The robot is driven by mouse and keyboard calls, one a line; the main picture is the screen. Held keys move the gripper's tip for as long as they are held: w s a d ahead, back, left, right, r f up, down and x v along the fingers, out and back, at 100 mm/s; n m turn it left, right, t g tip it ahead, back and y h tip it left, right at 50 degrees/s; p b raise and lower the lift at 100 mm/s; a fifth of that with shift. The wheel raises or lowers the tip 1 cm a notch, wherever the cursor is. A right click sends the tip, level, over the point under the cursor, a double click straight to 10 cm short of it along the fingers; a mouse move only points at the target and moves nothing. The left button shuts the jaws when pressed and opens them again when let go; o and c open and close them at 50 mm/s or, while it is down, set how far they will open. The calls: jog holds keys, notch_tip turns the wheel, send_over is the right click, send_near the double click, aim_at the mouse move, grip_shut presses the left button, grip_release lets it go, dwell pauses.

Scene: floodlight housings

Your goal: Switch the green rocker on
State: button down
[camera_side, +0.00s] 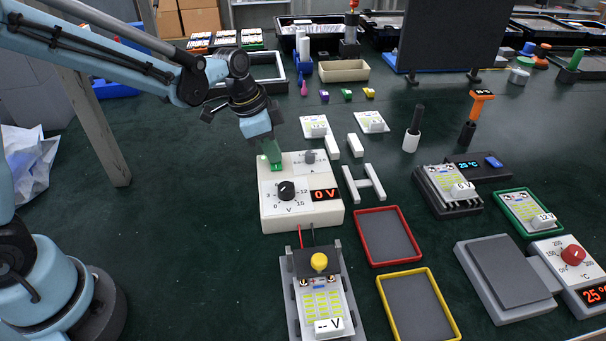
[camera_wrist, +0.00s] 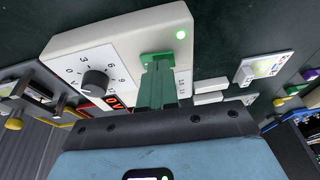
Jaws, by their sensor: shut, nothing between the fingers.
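The white power supply box (camera_side: 328,216) stands on the dark green table, with a black dial (camera_side: 287,191) and a red display (camera_side: 324,195) reading 0 V. The green rocker (camera_side: 276,167) is at its back left corner; in the wrist view the rocker (camera_wrist: 157,58) is partly hidden by my fingers. My gripper (camera_side: 271,157) is shut and empty, its green fingertips right at the rocker; whether they touch or press it I cannot tell. The wrist view also shows my gripper (camera_wrist: 157,68) over the rocker.
A test fixture with a yellow button (camera_side: 319,261) stands in front, joined by red and black leads. A red-rimmed tray (camera_side: 368,252) and yellow-rimmed tray (camera_side: 400,331) lie right. The table left of the box is clear.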

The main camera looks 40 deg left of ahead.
jog(key=shift+r, duration=0.1)
jog(key=d+v, duration=0.2)
jog(key=v, duration=1.1)
jog(key=shift+s+r, duration=0.4)
jog(key=shift+r, duration=0.05)
jog(key=shift+d, duration=0.1)
jog(key=s+a+f+n+t+y, duration=0.1)
jog(key=s+a+f+n+t, duration=0.1)
jog(key=s+f+n, duration=0.1)
jog(key=s+a+f+n+t+y, duration=0.1)
jog(key=s+a+f+n+t, duration=0.1)
jog(key=s+n, duration=0.4)
jog(key=shift+s+f+t, duration=0.3)
jog(key=shift+s+f, duration=0.2)
jog(key=shift+s, duration=0.4)
